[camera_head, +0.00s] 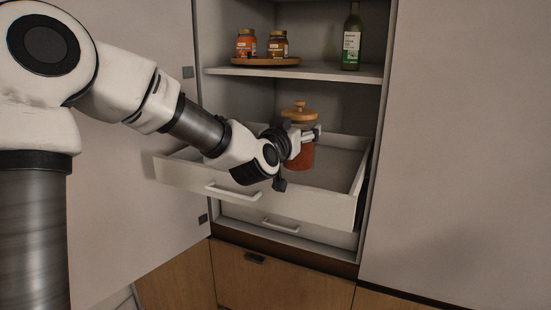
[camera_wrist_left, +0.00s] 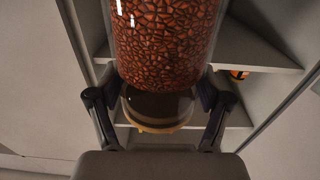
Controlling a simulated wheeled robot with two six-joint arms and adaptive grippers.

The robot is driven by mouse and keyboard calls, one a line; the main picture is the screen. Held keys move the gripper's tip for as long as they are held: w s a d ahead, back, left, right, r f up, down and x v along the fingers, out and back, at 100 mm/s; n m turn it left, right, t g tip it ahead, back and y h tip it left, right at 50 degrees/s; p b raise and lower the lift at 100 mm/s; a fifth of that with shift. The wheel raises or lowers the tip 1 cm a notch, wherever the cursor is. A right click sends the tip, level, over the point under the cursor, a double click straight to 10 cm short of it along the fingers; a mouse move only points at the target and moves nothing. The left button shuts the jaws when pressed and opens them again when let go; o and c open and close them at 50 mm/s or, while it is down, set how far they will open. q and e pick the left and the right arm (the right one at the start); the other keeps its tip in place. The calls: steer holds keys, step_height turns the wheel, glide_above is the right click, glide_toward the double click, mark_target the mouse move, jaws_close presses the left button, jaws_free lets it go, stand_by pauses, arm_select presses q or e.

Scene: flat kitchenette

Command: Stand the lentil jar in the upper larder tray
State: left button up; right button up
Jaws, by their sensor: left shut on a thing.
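The lentil jar (camera_head: 300,158) is a clear jar with a round wooden lid and red-orange contents. My left gripper (camera_head: 303,134) is shut on it below the lid, and the jar is upright. The left wrist view shows the jar (camera_wrist_left: 165,48) close up between the two fingers (camera_wrist_left: 160,100), full of red-brown pieces. The upper larder tray (camera_head: 312,207) is a white drawer, pulled out. The jar is over or inside the tray; I cannot tell whether its base touches the tray floor. My right gripper is not in view.
A shelf (camera_head: 340,73) above carries a round wooden board (camera_head: 262,62) with two small jars and a green bottle (camera_head: 351,40). A lower drawer (camera_head: 310,240) sits under the tray. The tray's right part looks empty. The cabinet side walls are close on both sides.

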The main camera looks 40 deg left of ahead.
mark_target(300, 164)
arm_select(q)
steer(key=d+f, duration=0.1)
steer(key=w+d+f, duration=0.1)
steer(key=f, duration=0.1)
steer(key=shift+p, duration=0.35)
steer(key=f, duration=0.1)
steer(key=a+f, duration=0.1)
steer(key=f+p, duration=0.1)
steer(key=f, duration=0.1)
steer(key=shift+s+a, duration=0.15)
steer(key=shift+s, duration=0.1)
steer(key=shift+a+f, duration=0.2)
steer(key=shift+d, duration=0.55)
steer(key=o, duration=1.7)
steer(key=shift+d, duration=0.1)
steer(key=shift+o, duration=0.2)
steer(key=shift+a, duration=0.3)
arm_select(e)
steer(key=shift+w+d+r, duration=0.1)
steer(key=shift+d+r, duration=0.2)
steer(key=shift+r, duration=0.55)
